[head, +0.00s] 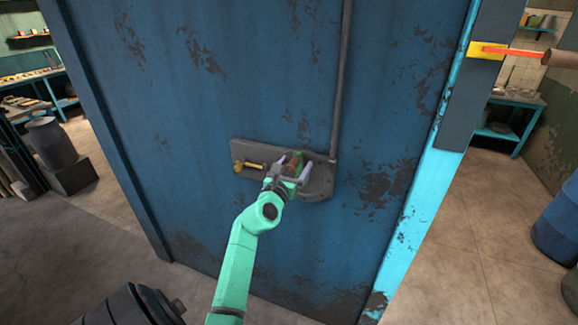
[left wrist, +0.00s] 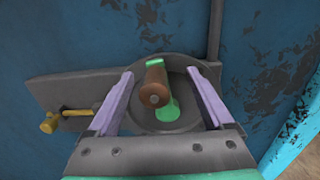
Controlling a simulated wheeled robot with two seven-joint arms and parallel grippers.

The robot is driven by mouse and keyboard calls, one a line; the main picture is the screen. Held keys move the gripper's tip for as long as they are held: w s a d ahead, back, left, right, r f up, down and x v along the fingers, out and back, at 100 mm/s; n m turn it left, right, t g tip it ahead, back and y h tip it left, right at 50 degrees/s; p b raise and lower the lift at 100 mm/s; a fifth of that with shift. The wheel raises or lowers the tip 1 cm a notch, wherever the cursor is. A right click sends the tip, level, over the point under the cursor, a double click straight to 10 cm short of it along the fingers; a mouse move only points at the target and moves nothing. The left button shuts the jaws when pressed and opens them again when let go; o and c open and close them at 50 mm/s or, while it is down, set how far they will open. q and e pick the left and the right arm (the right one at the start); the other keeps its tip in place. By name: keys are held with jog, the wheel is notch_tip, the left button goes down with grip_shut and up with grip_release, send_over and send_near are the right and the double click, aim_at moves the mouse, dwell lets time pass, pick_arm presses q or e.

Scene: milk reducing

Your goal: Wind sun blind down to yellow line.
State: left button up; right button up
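A grey winder plate (head: 246,153) is fixed to a worn blue panel. It carries a round hub with a green crank arm (left wrist: 170,107) and a brown crank handle (left wrist: 156,84). A yellow-knobbed pin (left wrist: 50,122) sits at the plate's left end. My left gripper (head: 294,170) is at the crank; its purple fingers stand open on either side of the brown handle, with gaps to both. A yellow mark (head: 474,50) is on the dark post at upper right, with an orange-red pointer (head: 510,52) across it. The blind's cloth cannot be made out. My right gripper is out of view.
A grey conduit (head: 342,80) runs up the blue panel (head: 200,90) from the plate. A light-blue post edge (head: 425,205) bounds it at right. Blue barrels (head: 558,225) stand far right; shelves and a dark barrel (head: 52,142) stand far left.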

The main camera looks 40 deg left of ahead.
pick_arm(q)
jog(key=shift+a+f, duration=0.1)
jog(key=shift+a, duration=0.05)
jog(key=shift+s+f, duration=0.1)
jog(key=shift+s, duration=0.2)
jog(key=v, duration=1.1)
jog(key=shift+s, duration=0.4)
jog(key=shift+w, duration=0.15)
